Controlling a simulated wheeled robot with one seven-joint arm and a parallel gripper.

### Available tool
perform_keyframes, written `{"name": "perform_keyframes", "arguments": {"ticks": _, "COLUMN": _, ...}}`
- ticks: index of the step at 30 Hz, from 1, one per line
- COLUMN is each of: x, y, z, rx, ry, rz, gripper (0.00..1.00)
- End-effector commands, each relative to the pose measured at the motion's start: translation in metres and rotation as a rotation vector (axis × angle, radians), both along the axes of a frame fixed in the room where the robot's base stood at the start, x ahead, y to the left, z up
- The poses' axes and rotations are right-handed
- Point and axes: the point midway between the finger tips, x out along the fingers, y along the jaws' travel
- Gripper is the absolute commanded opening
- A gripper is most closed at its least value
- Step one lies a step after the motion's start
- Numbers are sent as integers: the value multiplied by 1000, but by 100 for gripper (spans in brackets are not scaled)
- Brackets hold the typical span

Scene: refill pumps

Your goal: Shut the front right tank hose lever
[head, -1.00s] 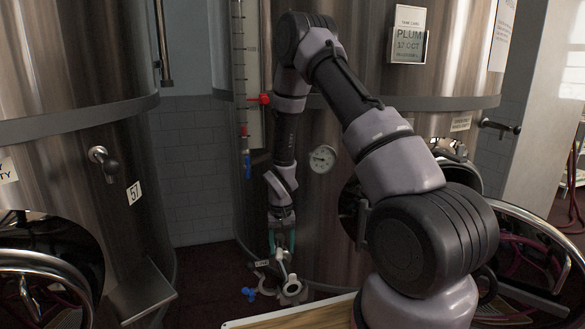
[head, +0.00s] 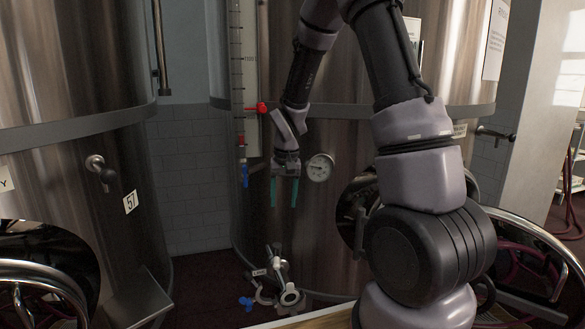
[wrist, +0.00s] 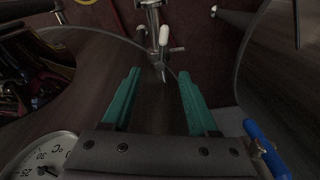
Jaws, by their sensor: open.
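The metal valve fitting (head: 288,297) sits low at the foot of the middle steel tank (head: 345,235), with a small pale tag (head: 259,272) and a blue part (head: 247,303) beside it. In the wrist view the fitting (wrist: 151,20) shows beyond my fingertips, with a pale-tipped lever (wrist: 163,36) on it. I cannot tell from these views whether that lever is open or shut. My gripper (head: 284,204) points down, open and empty, well above the fitting and apart from it. Its two teal fingers are spread in the wrist view (wrist: 159,76).
A sight gauge (head: 237,75) with a red lever (head: 262,107) and a blue lever (head: 245,175) stands left of my wrist. A dial thermometer (head: 320,167) is just right of my gripper. Another tank (head: 70,150) with a tap stands left. The tiled gap between them is clear.

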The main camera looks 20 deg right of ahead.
Motion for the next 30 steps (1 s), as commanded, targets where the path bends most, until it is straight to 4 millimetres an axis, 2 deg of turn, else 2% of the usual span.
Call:
{"name": "perform_keyframes", "arguments": {"ticks": 1, "x": -2, "y": -2, "z": 12, "rx": 4, "ry": -15, "rz": -6, "gripper": 60}}
{"name": "perform_keyframes", "arguments": {"ticks": 9, "x": -17, "y": -10, "z": 62, "rx": 28, "ry": -74, "rz": -30, "gripper": 60}}
{"name": "perform_keyframes", "arguments": {"ticks": 15, "x": -29, "y": -15, "z": 91, "rx": 43, "ry": -111, "rz": -45, "gripper": 60}}
{"name": "perform_keyframes", "arguments": {"ticks": 21, "x": -35, "y": -17, "z": 104, "rx": 50, "ry": -127, "rz": -50, "gripper": 60}}
{"name": "perform_keyframes", "arguments": {"ticks": 30, "x": -37, "y": -17, "z": 106, "rx": 51, "ry": -129, "rz": -52, "gripper": 60}}
